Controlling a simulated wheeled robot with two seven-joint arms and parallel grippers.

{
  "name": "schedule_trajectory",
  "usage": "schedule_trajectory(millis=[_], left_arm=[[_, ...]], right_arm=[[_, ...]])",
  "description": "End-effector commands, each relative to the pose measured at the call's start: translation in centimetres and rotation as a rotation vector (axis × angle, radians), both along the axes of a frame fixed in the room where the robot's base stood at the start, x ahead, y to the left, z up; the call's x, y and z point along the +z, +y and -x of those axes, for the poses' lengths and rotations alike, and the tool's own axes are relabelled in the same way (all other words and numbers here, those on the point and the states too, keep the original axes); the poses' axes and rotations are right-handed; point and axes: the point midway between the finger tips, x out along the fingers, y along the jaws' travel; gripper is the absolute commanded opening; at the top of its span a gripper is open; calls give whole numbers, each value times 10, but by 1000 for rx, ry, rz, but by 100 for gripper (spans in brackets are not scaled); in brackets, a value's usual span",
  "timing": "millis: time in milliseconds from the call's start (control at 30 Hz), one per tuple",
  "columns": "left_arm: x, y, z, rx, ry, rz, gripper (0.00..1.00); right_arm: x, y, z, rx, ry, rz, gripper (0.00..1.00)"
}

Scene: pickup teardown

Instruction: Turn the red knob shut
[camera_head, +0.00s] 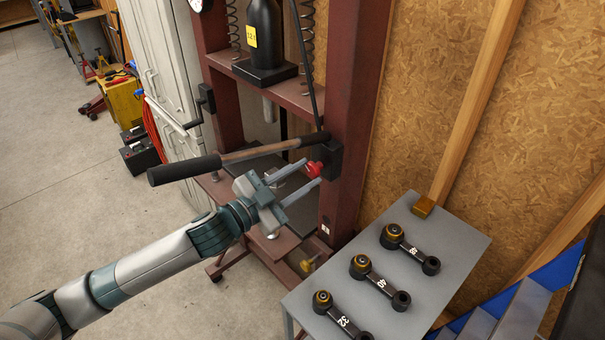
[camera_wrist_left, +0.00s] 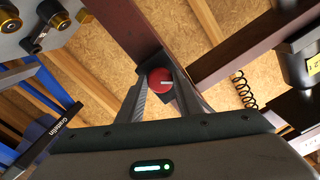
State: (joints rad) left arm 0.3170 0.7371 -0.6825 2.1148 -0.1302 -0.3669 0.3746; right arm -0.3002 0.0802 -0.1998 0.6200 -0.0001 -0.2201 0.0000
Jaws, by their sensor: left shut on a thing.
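The red knob (camera_head: 314,169) sits on a dark block (camera_head: 331,160) on the right post of the maroon press frame (camera_head: 347,120). My left gripper (camera_head: 313,175) reaches it from the lower left, with a finger on either side. In the left wrist view the round red knob (camera_wrist_left: 160,80) shows a short white mark and lies between the two fingertips (camera_wrist_left: 160,88). The left gripper is shut on the knob. The right gripper is in neither view.
A long lever with a black grip (camera_head: 185,169) passes just above my left gripper. A grey table (camera_head: 440,222) at right holds several black control arms (camera_head: 375,277). A black bottle jack (camera_head: 265,40) stands on the press. Open floor (camera_head: 70,180) lies left.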

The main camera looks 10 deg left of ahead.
Motion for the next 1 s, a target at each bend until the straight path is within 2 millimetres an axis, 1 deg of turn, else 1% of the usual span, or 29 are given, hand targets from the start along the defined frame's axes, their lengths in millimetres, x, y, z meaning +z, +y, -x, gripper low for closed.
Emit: schedule_trajectory(millis=[700,1000], left_arm=[[2,1,0,-1,-368,-555,10],[2,1,0,-1,-465,-700,10]], right_arm=[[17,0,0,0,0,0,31],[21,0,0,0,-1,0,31]])
